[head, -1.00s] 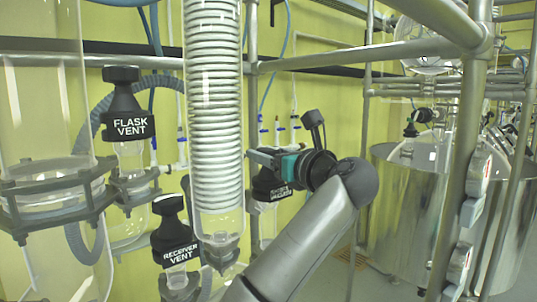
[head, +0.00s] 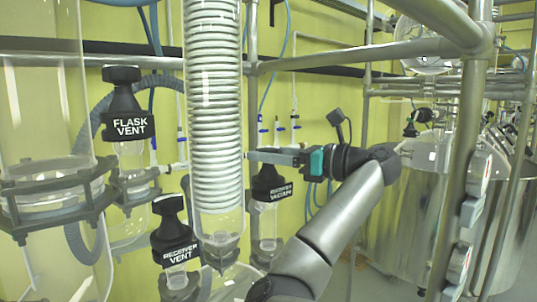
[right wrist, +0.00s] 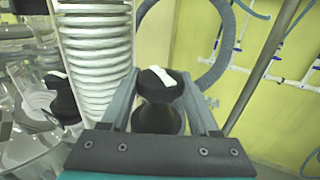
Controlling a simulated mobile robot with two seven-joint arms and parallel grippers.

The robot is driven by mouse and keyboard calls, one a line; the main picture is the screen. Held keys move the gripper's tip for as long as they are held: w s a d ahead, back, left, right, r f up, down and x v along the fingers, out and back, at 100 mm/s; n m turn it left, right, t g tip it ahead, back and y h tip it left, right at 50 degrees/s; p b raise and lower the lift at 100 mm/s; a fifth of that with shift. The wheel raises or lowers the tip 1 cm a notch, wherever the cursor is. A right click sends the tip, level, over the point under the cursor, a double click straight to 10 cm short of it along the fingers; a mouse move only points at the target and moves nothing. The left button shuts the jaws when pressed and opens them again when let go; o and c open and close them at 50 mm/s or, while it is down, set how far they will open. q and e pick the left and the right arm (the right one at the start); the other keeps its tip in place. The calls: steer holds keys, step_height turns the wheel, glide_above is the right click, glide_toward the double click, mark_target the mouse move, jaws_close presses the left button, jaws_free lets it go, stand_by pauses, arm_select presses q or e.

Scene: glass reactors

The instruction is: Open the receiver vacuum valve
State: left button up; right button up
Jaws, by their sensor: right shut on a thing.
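The receiver vacuum valve (head: 270,183) has a black knob and collar with a white label, above a clear glass stem. It stands just right of the coiled glass condenser in the head view. My right gripper (head: 258,156) comes in from the right, level, at the top of this knob. In the right wrist view, the black knob (right wrist: 158,113) with a white mark on top sits between the two grey fingers of my right gripper (right wrist: 158,82), which is shut on it. The inner contact faces are hard to see. My left gripper is not in view.
The coiled condenser (head: 212,110) stands close left of my right gripper. The receiver vent valve (head: 174,240) and flask vent valve (head: 124,110) are further left. A metal frame post (head: 456,170) and steel vessels (head: 400,205) stand at the right.

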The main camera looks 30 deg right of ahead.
steer(key=n+g+y, duration=0.3)
steer(key=y, duration=0.1)
steer(key=shift+d+n+g+y, duration=0.1)
steer(key=shift+n+g+y, duration=0.2)
steer(key=shift+g, duration=0.1)
steer(key=shift+n+g+y, duration=1.2)
steer(key=shift+n+g, duration=0.2)
steer(key=shift+g, duration=0.4)
steer(key=shift+n+g+y, duration=0.6)
steer(key=shift+n+g, duration=0.4)
steer(key=shift+g, duration=0.3)
steer(key=o, duration=1.4)
steer(key=shift+w+a, duration=0.1)
steer(key=shift+a, duration=0.1)
